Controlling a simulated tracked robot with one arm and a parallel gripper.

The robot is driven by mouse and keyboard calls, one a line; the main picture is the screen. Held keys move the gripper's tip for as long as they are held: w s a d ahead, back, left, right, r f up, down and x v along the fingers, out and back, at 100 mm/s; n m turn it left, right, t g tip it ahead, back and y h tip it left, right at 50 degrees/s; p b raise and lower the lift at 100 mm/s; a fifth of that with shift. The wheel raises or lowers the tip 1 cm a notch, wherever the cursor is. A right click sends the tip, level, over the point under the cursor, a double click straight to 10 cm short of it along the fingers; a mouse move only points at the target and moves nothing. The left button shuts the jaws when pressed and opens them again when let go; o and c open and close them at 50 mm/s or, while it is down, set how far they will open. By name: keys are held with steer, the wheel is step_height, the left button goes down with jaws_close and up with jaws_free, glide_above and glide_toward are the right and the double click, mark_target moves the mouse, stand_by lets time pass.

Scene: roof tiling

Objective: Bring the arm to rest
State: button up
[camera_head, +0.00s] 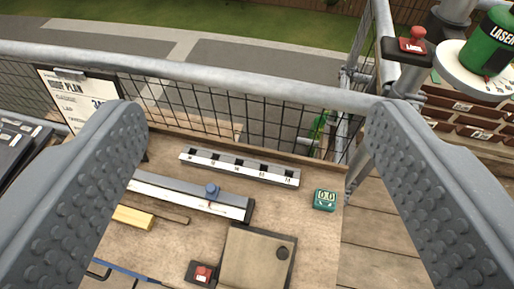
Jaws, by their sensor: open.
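My gripper (256,125) shows as two grey studded fingers, one at the left and one at the right of the picture. They are wide apart, with nothing between them. The fingers are above a wooden work board (317,238) and do not appear to touch anything on it. The rest of my arm is not in view.
On the board are a slotted grey rail (240,167), a metal guide with a blue knob (190,194), a yellow block (132,217), a green counter (324,199), a square plate (255,262) and a red button (203,273). Scaffold railing (240,90) runs behind.

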steer(key=shift+t, duration=0.4)
steer(key=s+r, duration=0.1)
steer(key=s+a+r, duration=0.1)
steer(key=s+r, duration=0.1)
steer(key=shift+a+r, duration=0.25)
step_height(320, 180, up, 3)
steer(key=p, duration=0.3)
stand_by(0.3)
